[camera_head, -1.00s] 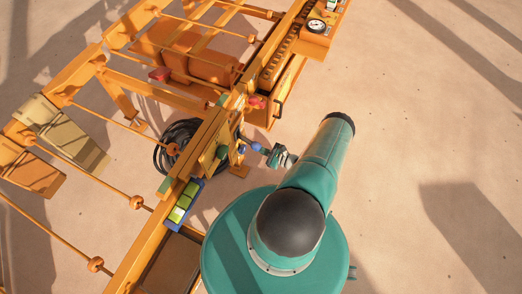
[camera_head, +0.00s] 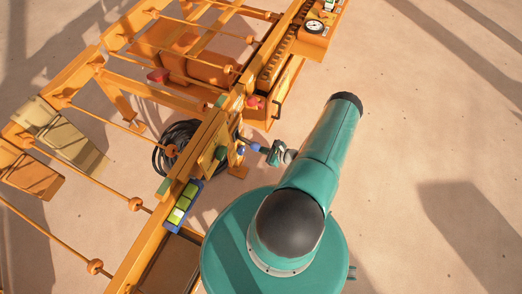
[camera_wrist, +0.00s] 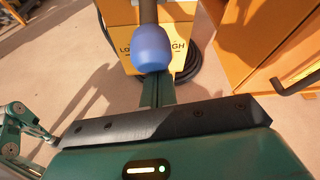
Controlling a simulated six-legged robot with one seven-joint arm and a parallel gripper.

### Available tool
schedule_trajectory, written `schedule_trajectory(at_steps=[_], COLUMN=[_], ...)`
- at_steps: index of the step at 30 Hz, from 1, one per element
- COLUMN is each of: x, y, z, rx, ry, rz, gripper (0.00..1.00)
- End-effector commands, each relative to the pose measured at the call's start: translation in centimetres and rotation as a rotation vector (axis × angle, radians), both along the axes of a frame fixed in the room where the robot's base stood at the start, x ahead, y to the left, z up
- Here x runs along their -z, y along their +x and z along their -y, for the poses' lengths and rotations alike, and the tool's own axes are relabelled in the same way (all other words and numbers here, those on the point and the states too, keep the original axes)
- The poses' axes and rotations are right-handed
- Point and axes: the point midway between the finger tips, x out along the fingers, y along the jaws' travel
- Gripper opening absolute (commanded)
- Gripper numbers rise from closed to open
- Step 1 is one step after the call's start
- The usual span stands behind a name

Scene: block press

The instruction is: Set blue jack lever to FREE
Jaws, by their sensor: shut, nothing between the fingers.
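The blue jack lever shows as a dark rod with a rounded blue knob (camera_wrist: 153,48) in the wrist view. In the head view the blue knob (camera_head: 256,149) sticks out from the right side of the orange press frame. My gripper (camera_wrist: 157,90) is shut and empty, its fingers right at the near side of the knob; I cannot tell whether they touch it. It also shows in the head view (camera_head: 268,151), just right of the knob. Behind the lever is a yellow plate (camera_wrist: 125,40) with lettering partly hidden by the knob.
The orange press frame (camera_head: 138,252) runs diagonally across the left. A black coiled hose (camera_head: 172,150) lies on the floor beyond it. A red knob (camera_head: 252,102) and a gauge (camera_head: 314,27) sit farther up the frame. The floor right of my arm is clear.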

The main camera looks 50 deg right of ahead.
Motion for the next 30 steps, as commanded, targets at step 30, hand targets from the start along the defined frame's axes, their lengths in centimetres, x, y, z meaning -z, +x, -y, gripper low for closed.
schedule_trajectory(at_steps=[30], x=[-9.9], y=[-0.6], z=[0.2], rx=[-0.003], ry=[-0.175], rz=[-0.48], gripper=[0.0])
